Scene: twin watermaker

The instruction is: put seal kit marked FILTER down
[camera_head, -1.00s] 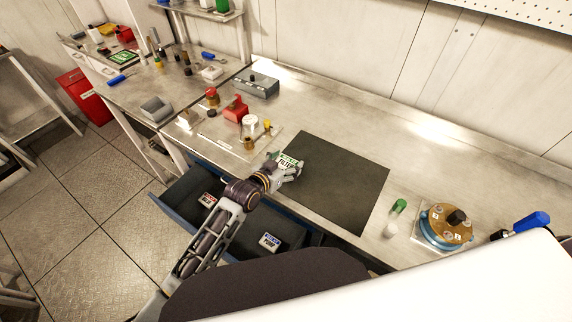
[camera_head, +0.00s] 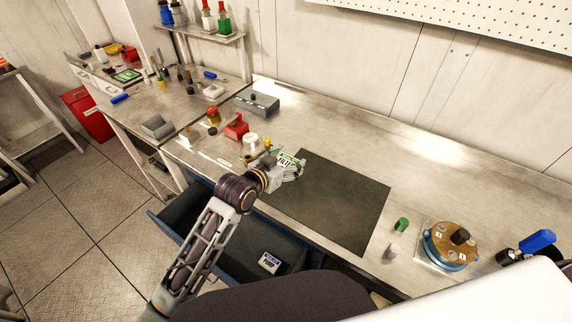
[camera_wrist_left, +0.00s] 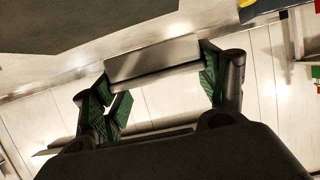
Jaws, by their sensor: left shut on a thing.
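The seal kit marked FILTER (camera_head: 287,159) is a small flat pack with a green and white label. My left gripper (camera_head: 291,170) is shut on it, at the far left corner of the dark mat (camera_head: 335,205). In the left wrist view the kit (camera_wrist_left: 152,60) shows as a plain grey slab between the two green-padded fingers (camera_wrist_left: 160,82). The mat also shows there (camera_wrist_left: 70,22), at upper left. The kit seems to be above the bench; the gap is hard to judge. My right gripper is not in view.
An open blue drawer (camera_head: 228,262) below the bench edge holds another labelled kit (camera_head: 269,262). Red (camera_head: 236,127) and white (camera_head: 251,145) parts stand left of the kit. A green cap (camera_head: 401,224) and a brass-topped blue unit (camera_head: 455,243) are at right. Most of the mat is clear.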

